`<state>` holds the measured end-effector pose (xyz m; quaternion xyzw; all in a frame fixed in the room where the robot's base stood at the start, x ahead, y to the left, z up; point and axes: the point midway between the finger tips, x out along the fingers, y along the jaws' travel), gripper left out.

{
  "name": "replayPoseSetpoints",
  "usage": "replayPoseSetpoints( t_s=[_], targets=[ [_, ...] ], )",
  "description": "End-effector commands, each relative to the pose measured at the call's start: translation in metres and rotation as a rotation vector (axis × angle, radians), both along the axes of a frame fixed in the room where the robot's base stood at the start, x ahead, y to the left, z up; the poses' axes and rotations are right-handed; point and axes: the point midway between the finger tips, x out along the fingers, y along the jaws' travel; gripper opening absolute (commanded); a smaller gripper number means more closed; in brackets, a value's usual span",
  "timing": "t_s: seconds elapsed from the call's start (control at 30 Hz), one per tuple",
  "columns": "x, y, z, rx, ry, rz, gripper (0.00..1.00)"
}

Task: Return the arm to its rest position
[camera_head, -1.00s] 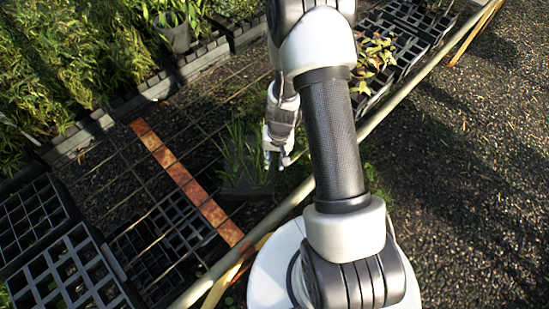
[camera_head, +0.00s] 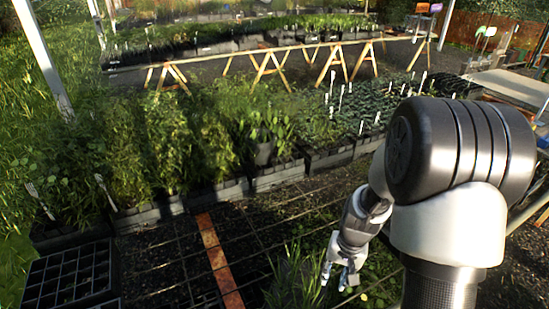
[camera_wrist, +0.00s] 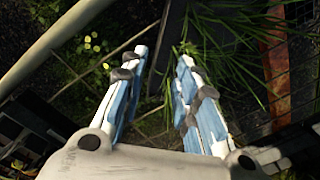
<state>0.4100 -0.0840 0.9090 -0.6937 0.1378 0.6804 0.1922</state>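My gripper (camera_head: 336,278) hangs at the lower middle of the head view, over the bench and beside a clump of grassy plants (camera_head: 291,283). In the wrist view my gripper (camera_wrist: 162,56) has its two blue-and-white fingers apart, with nothing held between them. The grassy plants (camera_wrist: 228,62) show just right of the fingertips there. My arm fills the right of the head view, bent down toward the gripper.
A rusty strip (camera_head: 216,258) runs along the mesh bench. A black cell tray (camera_head: 72,276) lies at lower left. Potted leafy plants (camera_head: 165,145) line the bench's far side. A pale rail (camera_wrist: 45,45) crosses the wrist view's upper left. Trestle tables (camera_head: 270,62) stand behind.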

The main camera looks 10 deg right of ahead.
Motion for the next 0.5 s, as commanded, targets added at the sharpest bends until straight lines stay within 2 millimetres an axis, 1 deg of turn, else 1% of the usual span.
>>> replayPoseSetpoints(
  t_s=[0.07, 0.17, 0.27, 0.3, 0.33, 0.4, 0.5],
  targets=[
    [0.000, 0.001, 0.005, -0.002, -0.005, 0.006, 0.28],
    [0.000, 0.006, 0.026, -0.008, -0.029, 0.029, 0.28],
    [-0.004, 0.017, 0.064, -0.022, -0.069, 0.077, 0.28],
    [-0.008, 0.023, 0.082, -0.028, -0.089, 0.099, 0.28],
    [-0.012, 0.027, 0.095, -0.032, -0.103, 0.118, 0.28],
    [-0.024, 0.037, 0.125, -0.047, -0.136, 0.161, 0.28],
    [-0.044, 0.050, 0.162, -0.066, -0.182, 0.221, 0.28]
  ],
)
